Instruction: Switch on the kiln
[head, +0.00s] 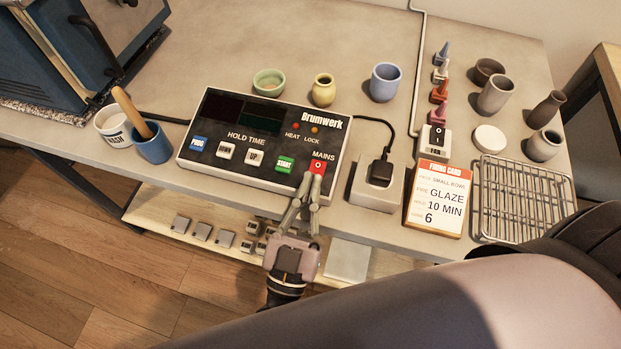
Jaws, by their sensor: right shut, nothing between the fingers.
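The kiln (50,50) is a blue and grey box at the upper left, cut off by the picture edge. Its black control panel (225,113), marked Brumwerk, lies on the table with PROG, DOWN, UP and START buttons. A red MAINS switch (318,167) is at its lower right corner. The panel's display windows look dark. My right gripper (311,178) is shut and empty, with its fingertips at the lower edge of the MAINS switch; I cannot tell whether they touch it. My left gripper is not in view.
A plugged-in socket block (362,194), a firing card (437,190) and a wire rack (520,205) lie right of the panel. A FAN switch (435,137), cones and several pots stand behind. A cup with a wooden handle (152,146) stands left. A lower shelf (160,215) runs beneath.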

